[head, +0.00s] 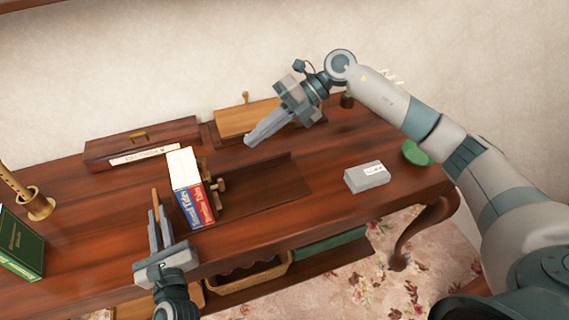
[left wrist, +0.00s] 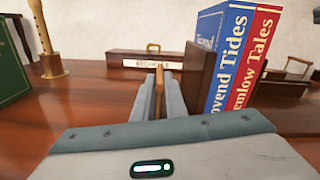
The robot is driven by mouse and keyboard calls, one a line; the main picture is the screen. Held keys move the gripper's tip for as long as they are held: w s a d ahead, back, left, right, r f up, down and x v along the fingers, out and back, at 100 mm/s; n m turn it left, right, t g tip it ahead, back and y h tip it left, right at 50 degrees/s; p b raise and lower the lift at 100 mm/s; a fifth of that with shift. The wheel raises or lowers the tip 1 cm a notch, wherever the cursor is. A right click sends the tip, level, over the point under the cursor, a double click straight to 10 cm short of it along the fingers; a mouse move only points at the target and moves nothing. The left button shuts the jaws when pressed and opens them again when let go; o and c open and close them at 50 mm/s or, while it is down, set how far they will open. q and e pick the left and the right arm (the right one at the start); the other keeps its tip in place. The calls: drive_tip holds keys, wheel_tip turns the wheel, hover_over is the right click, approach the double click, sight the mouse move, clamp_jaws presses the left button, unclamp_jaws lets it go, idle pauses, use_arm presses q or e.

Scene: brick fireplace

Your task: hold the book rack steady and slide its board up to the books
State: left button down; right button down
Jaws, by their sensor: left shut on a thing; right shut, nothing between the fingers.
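The book rack (head: 275,187) is a dark wooden tray on the table. Blue (head: 181,199) and red (head: 200,204) books stand upright at its left end; the left wrist view shows the dark end board (left wrist: 195,80) beside the blue book (left wrist: 212,60). The sliding board (head: 207,172), with light wooden knobs, stands right of the books, close to the red one; any small gap cannot be told. My left gripper (head: 156,222) is shut on a thin light-brown wooden piece (left wrist: 159,85) left of the end board. My right gripper (head: 250,142) is shut and empty, above the rack's back edge.
A long wooden box (head: 140,148) and another wooden box (head: 247,119) stand at the back. A grey box (head: 367,176) lies right of the rack, near a green object (head: 416,153). A green book (head: 20,243) and a recorder on a stand (head: 38,205) are at left.

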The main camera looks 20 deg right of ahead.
idle(0.4)
use_arm(q)
drive_tip(key=c, duration=1.7)
unclamp_jaws()
drive_tip(key=shift+s, duration=0.15)
drive_tip(key=s, duration=1.1)
drive_tip(key=shift+s+d, duration=0.2)
drive_tip(key=shift+s, duration=0.15)
